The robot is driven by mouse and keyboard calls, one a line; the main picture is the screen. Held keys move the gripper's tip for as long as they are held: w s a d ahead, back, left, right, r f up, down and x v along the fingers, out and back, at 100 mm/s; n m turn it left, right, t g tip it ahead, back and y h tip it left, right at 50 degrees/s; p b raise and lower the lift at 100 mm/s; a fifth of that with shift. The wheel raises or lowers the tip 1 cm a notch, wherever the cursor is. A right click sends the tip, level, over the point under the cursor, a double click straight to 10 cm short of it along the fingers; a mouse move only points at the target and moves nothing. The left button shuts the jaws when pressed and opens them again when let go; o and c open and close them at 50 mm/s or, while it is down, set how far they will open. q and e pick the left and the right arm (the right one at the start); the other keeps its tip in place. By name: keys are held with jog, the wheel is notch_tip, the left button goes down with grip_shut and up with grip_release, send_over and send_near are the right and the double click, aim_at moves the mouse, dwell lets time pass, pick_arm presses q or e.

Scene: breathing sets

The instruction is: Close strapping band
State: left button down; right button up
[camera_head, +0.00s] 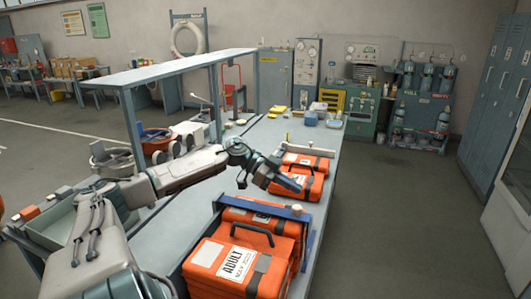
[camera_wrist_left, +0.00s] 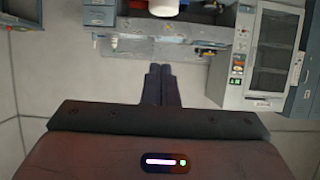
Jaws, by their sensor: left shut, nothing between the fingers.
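Orange cases, one labelled ADULT (camera_head: 237,264), stand at the near end of the long grey table. A blue band or bar (camera_head: 308,240) runs across the top and down the right side of these cases; I take it for the strapping band, but cannot tell whether it is fastened. My left gripper (camera_head: 294,186) reaches in from the left, above and beyond the near cases, close to the farther orange cases (camera_head: 312,188). In the left wrist view its fingers (camera_wrist_left: 161,72) are together with nothing between them. My right gripper is not in view.
A raised grey shelf (camera_head: 190,69) stands along the table's left side. A pale bar (camera_head: 308,150) lies across the farther cases. Yellow and blue items (camera_head: 311,118) sit at the far table end. Open floor (camera_head: 400,220) lies right of the table.

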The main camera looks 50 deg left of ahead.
pick_arm(q)
jog(key=s+a+r+p, duration=0.3)
jog(key=a+r+p, duration=0.3)
jog(key=p, duration=0.4)
jog(key=shift+s+p, duration=0.25)
jog(key=shift+p, duration=0.05)
dwell(0.4)
